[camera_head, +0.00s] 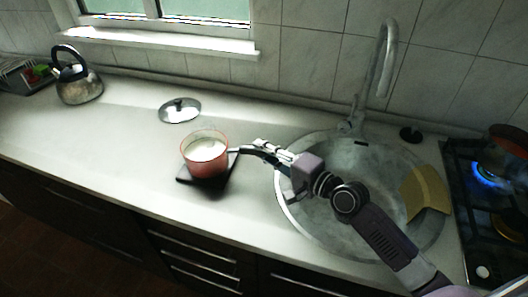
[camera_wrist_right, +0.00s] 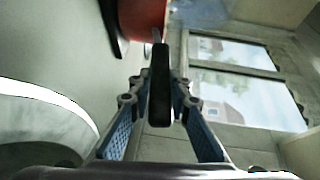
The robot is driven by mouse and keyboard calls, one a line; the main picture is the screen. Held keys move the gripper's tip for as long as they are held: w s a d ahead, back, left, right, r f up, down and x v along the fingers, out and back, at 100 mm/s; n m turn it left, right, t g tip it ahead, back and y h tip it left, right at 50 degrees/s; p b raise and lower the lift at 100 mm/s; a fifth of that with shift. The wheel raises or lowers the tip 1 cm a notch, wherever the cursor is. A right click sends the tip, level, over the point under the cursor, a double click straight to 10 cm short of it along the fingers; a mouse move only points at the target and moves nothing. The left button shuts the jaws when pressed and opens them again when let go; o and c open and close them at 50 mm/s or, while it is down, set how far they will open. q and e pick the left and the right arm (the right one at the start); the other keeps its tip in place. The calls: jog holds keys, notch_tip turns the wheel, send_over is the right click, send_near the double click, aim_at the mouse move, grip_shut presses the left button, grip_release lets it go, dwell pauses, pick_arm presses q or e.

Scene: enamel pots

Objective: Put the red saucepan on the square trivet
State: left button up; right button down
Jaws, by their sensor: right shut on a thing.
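The red saucepan (camera_head: 205,163), with pale contents, is upright over the black square trivet (camera_head: 184,181) on the counter. I cannot tell whether its base touches the trivet. My right gripper (camera_head: 256,149) reaches in from the right and is shut on the saucepan's handle. In the right wrist view, the black handle (camera_wrist_right: 160,90) lies between the fingers of the right gripper (camera_wrist_right: 160,105), and part of the red saucepan (camera_wrist_right: 142,14) shows at the top. The dark trivet edge (camera_wrist_right: 112,32) shows beside it. My left gripper is not in view.
A lid (camera_head: 180,112) lies behind the saucepan. A kettle (camera_head: 76,82) stands at the far left. The round sink (camera_head: 300,213) with a tall faucet (camera_head: 385,60) is under my right arm. A gas stove (camera_head: 470,235) with a lit burner and a pot (camera_head: 508,152) is at right.

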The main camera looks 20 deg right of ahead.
jog(key=shift+r, duration=0.25)
jog(key=shift+f, duration=0.15)
jog(key=c, duration=1.8)
grip_release()
jog(key=shift+s+f, duration=0.1)
jog(key=shift+f, duration=0.05)
jog(key=shift+s+d, duration=0.1)
jog(key=shift+s, duration=0.05)
jog(key=b+v, duration=0.3)
jog(key=v, duration=0.8)
jog(key=shift+s, duration=0.3)
